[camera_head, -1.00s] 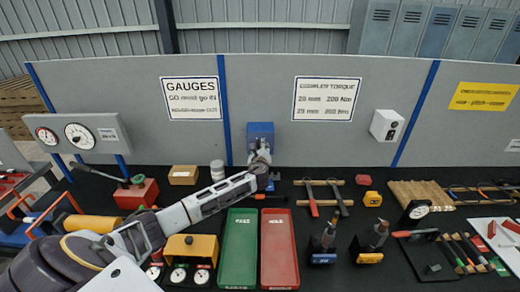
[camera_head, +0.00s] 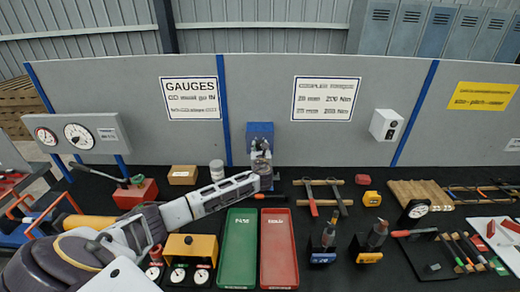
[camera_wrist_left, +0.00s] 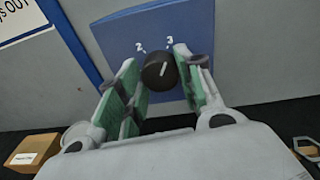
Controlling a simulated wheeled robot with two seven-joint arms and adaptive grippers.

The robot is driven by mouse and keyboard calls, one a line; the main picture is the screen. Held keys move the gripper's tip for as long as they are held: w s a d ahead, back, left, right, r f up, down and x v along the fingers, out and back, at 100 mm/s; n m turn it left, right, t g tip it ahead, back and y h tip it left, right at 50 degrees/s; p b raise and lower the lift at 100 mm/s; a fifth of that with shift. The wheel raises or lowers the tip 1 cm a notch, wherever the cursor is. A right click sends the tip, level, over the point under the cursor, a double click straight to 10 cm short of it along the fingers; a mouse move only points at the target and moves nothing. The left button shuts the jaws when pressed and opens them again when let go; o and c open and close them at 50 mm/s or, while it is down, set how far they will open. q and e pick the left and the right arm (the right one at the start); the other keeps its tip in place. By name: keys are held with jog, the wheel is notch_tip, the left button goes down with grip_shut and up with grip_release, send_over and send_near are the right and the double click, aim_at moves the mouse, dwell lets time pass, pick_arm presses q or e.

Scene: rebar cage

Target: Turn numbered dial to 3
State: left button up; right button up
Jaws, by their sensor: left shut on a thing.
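The numbered dial (camera_wrist_left: 158,73) is a black round knob on a blue panel (camera_wrist_left: 135,35) in the left wrist view. White numerals 2 and 3 show above it, 2 on the left and 3 on the right. A short white mark slants on the knob's face; I cannot tell exactly which number it points at. My left gripper (camera_wrist_left: 158,82) is shut on the dial, one finger on each side. In the head view the blue box (camera_head: 260,132) stands against the grey board, with my left gripper (camera_head: 262,158) in front, hiding the dial. My right gripper is not in view.
A green tray (camera_head: 238,248) and a red tray (camera_head: 279,248) lie below the left arm. A white jar (camera_head: 217,169) and a cardboard box (camera_head: 183,175) stand left of the gripper. Hammers (camera_head: 325,197) lie to the right.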

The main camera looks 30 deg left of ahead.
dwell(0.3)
pick_arm(q)
jog(key=o, duration=1)
jog(key=shift+v, duration=6)
jog(key=shift+f, duration=0.15)
